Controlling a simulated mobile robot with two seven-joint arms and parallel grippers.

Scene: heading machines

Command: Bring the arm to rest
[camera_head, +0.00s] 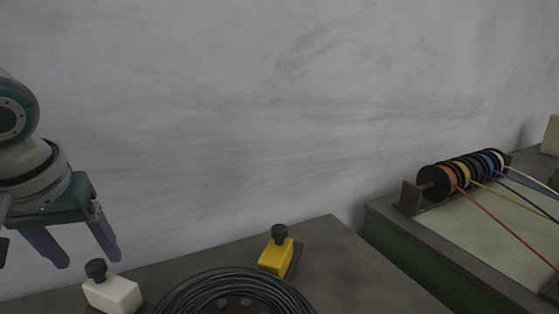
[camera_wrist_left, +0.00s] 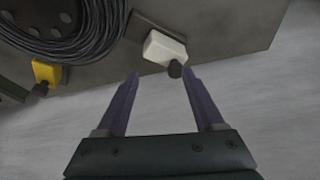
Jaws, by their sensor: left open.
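My left gripper (camera_head: 88,254) comes in from the left in the head view, with its two purple fingers pointing down and apart. It is open and empty, above and beside the white block with a black knob (camera_head: 112,292). In the left wrist view the open fingers (camera_wrist_left: 161,78) point toward the grey table, and the white block (camera_wrist_left: 163,48) lies just beyond and between the fingertips, apart from them. My right gripper is in neither view.
A coil of black cable (camera_head: 236,290) and a yellow block with a black knob (camera_head: 276,254) are on the grey table (camera_head: 345,262). A rack of coloured spools (camera_head: 462,174) with wires stands on another bench at the right. A grey wall (camera_head: 250,110) rises behind.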

